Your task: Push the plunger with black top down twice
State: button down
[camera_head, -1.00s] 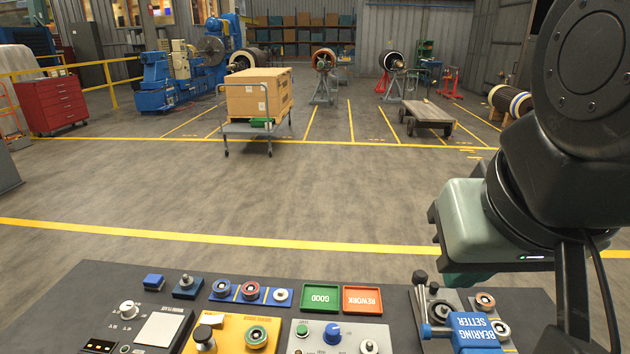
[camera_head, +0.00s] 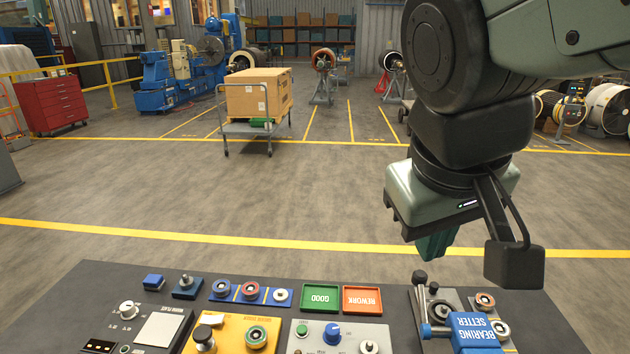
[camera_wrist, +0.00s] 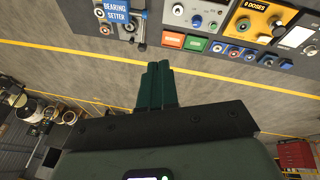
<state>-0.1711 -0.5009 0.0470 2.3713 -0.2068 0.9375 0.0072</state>
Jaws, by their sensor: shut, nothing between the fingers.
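The yellow box (camera_head: 232,335) stands at the front of the dark bench, cut off by the lower edge in the head view. My gripper (camera_head: 431,254) has green fingers, shut and empty. It hangs in the air beyond the bench's back edge, well to the right of the plunger and touching nothing.
The blue bearing setter (camera_head: 474,326) with a black-balled lever (camera_head: 420,278) stands at the bench's right. A green GOOD tray (camera_head: 321,297), a red REWORK tray (camera_head: 362,300) and a grey box with a blue knob (camera_head: 332,331) lie between it and the yellow box.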

jog(key=w+a+f+n+h, duration=0.3)
jog(key=w+a+n, duration=0.3)
jog(key=w+a, duration=0.2)
jog(key=n+t, duration=0.4)
jog(key=n, duration=0.9)
send_over(199, 336)
notch_tip(199, 336, down, 21)
jog(key=shift+r, duration=0.2)
jog(key=shift+f, duration=4.4)
jog(key=shift+f, duration=0.45)
